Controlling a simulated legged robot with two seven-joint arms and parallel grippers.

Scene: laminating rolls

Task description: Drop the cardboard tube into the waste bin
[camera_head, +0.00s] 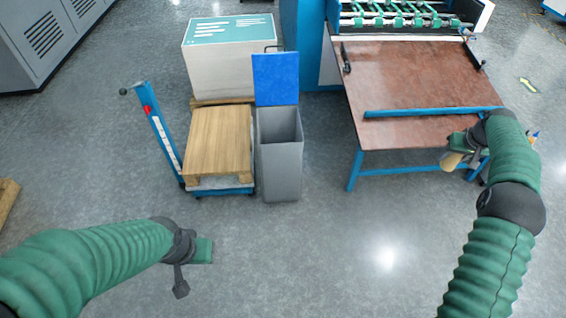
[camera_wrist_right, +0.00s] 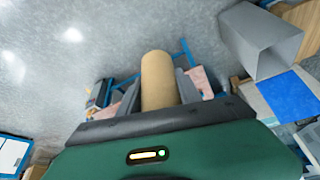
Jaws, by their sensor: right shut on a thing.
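The tan cardboard tube (camera_head: 452,161) is held in my right gripper (camera_head: 462,154), beside the front right corner of the brown-topped table. In the right wrist view the tube (camera_wrist_right: 158,80) stands out between the two dark fingers of my right gripper (camera_wrist_right: 158,93), which is shut on it. The bin (camera_wrist_right: 262,42) also shows at the upper right of the right wrist view. My left gripper (camera_head: 192,266) hangs over bare floor; its fingers are unclear.
A blue trolley (camera_head: 158,135) carrying a wooden pallet (camera_head: 218,143) stands against the bin's left side, with a white box (camera_head: 230,65) behind. The table (camera_head: 420,75) with a blue bar (camera_head: 430,112) is right of the bin. The floor in front is clear.

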